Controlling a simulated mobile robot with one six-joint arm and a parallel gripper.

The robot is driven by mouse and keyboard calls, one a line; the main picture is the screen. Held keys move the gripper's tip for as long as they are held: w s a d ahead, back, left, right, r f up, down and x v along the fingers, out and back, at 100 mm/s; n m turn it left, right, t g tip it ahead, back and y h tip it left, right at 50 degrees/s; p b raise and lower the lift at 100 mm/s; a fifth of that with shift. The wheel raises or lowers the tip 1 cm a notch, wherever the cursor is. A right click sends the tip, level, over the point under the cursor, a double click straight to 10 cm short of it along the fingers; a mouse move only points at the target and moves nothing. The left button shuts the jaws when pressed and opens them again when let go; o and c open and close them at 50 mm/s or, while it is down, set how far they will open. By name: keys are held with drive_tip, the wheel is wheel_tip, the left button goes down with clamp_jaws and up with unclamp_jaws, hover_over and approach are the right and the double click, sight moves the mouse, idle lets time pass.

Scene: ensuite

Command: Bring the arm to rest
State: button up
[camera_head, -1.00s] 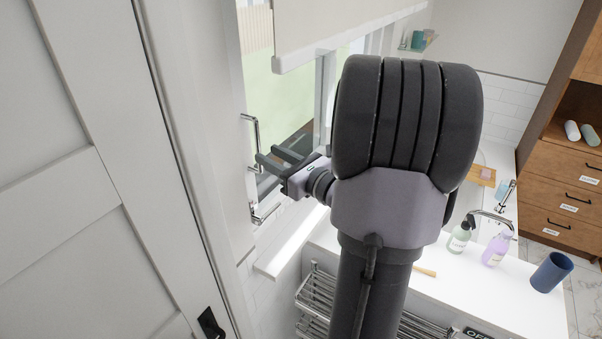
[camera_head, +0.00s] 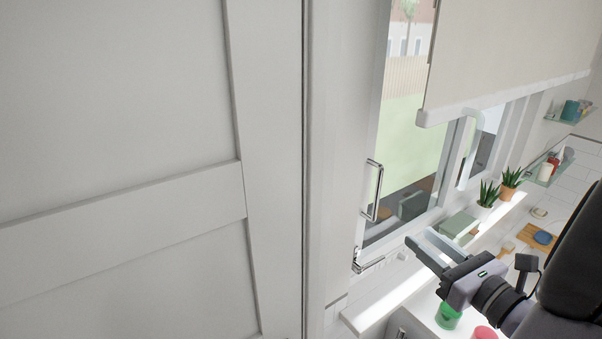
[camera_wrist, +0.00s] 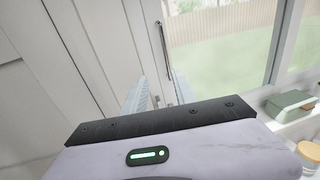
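My gripper (camera_head: 420,238) is at the lower right of the head view, in front of the window and above the sill. Its two fingers point to the upper left and stand apart, with nothing seen between them. In the wrist view, the gripper (camera_wrist: 163,92) also shows a gap between its fingers. A dark part of my arm fills the right edge of the head view.
A tall white door (camera_head: 130,130) fills the left. The window has a chrome handle (camera_head: 374,190) and a lower latch (camera_head: 366,263) near my fingertips. A blind (camera_head: 500,50) hangs above. Potted plants (camera_head: 487,200) and a green box (camera_head: 458,225) stand by the window.

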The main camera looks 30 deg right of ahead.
drive_tip(key=w+a+f+n+g+y+b, duration=0.35)
drive_tip(key=a+f+n, duration=0.2)
drive_tip(key=a, duration=0.45)
drive_tip(key=w+a+f+n+g+y+b, duration=0.2)
drive_tip(key=a+f+n+g+y+b, duration=0.25)
drive_tip(key=a, duration=0.65)
drive_tip(key=s+a+f+n+g+h+b, duration=0.2)
drive_tip(key=s+a+f+n+b, duration=0.2)
drive_tip(key=n, duration=0.7)
drive_tip(key=s+a+f+n+g+h+b, duration=0.2)
drive_tip(key=s+a+f+n+b, duration=0.2)
drive_tip(key=a+f+n+b, duration=0.4)
wheel_tip(320, 180, down, 2)
drive_tip(key=a+n, duration=0.1)
drive_tip(key=n, duration=0.2)
drive_tip(key=shift+a, duration=0.25)
drive_tip(key=shift+f, duration=0.15)
